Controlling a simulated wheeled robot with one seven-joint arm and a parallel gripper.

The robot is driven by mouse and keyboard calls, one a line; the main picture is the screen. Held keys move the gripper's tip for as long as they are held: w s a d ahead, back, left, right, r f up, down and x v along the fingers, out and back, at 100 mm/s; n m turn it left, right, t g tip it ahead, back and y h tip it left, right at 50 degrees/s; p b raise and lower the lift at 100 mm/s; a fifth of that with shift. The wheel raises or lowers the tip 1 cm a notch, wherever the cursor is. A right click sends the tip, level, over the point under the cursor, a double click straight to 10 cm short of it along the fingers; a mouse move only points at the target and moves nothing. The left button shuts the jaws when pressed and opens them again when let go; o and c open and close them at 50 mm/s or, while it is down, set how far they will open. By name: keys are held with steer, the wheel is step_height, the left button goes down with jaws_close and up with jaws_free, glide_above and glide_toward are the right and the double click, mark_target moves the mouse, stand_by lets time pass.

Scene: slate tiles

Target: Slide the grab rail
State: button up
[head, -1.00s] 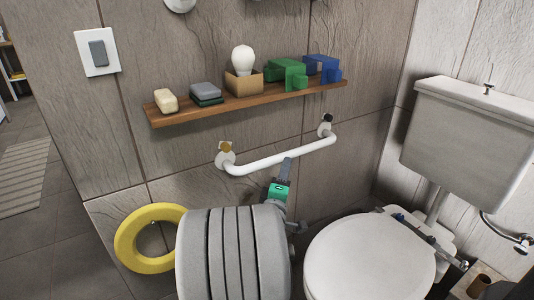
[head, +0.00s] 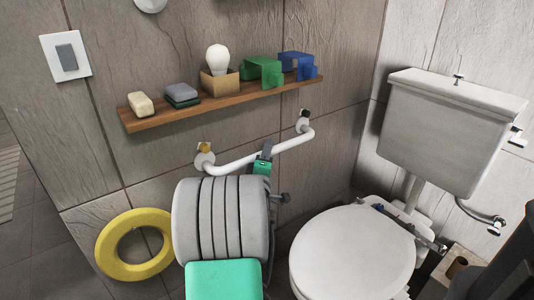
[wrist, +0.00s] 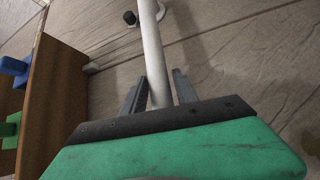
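The white grab rail (head: 240,160) is fixed on the slate wall below the shelf, its left end lower in the head view. A yellow piece marks its left mount and a black one its right mount. My gripper (head: 265,151) is at the rail, right of its middle. In the wrist view the rail (wrist: 153,50) runs straight between the two dark fingers (wrist: 160,88) of my green-bodied gripper. The contact itself is partly hidden by the gripper's edge.
A wooden shelf (head: 220,103) above the rail holds soap, a bulb in a box, and green and blue blocks. A toilet (head: 352,255) stands to the right. A yellow ring (head: 112,262) is at lower left. A light switch (head: 66,56) is on the wall.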

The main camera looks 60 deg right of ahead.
jaws_close()
stand_by(1.0)
steer(key=shift+r, duration=0.1)
